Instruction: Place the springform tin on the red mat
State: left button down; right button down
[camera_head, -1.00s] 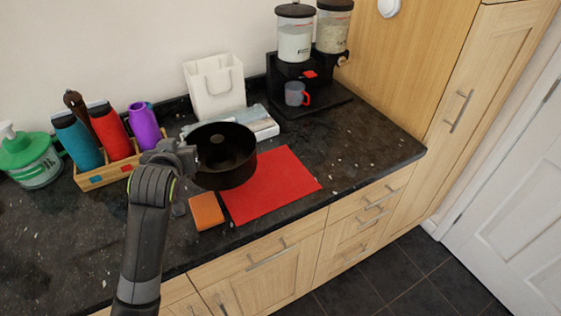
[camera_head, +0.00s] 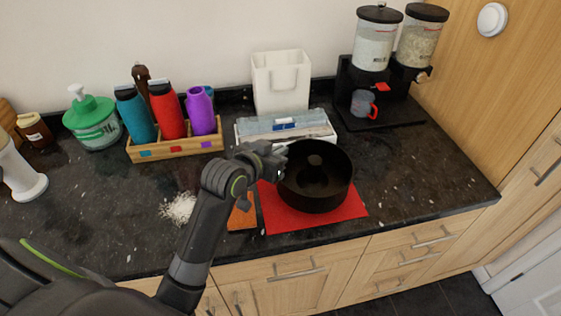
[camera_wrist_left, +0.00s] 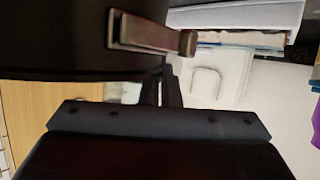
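The dark round springform tin (camera_head: 318,192) is upright over the red mat (camera_head: 285,222) in the head view, covering much of it. I cannot tell whether its base touches the mat. My left gripper (camera_head: 279,160) is at the tin's left side, shut on it near the rim. In the left wrist view the tin's dark wall (camera_wrist_left: 60,35) and its metal clasp (camera_wrist_left: 150,35) fill the upper left, with the gripper fingers (camera_wrist_left: 162,90) close by; their tips are partly hidden. My right gripper is not in view.
An orange block (camera_head: 242,215) lies left of the mat. Behind are a white-blue box (camera_head: 285,128), a wooden bottle rack (camera_head: 175,147), a white holder (camera_head: 281,82) and a dispenser stand (camera_head: 385,112). The counter right of the mat (camera_head: 430,175) is clear.

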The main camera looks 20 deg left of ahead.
pick_arm(q)
notch_tip(320, 180, down, 3)
jog(key=c, duration=1.7)
grip_release()
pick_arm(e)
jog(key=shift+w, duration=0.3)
pick_arm(q)
jog(key=shift+s, duration=0.1)
jog(key=v, duration=1.2)
jog(key=shift+r, duration=0.1)
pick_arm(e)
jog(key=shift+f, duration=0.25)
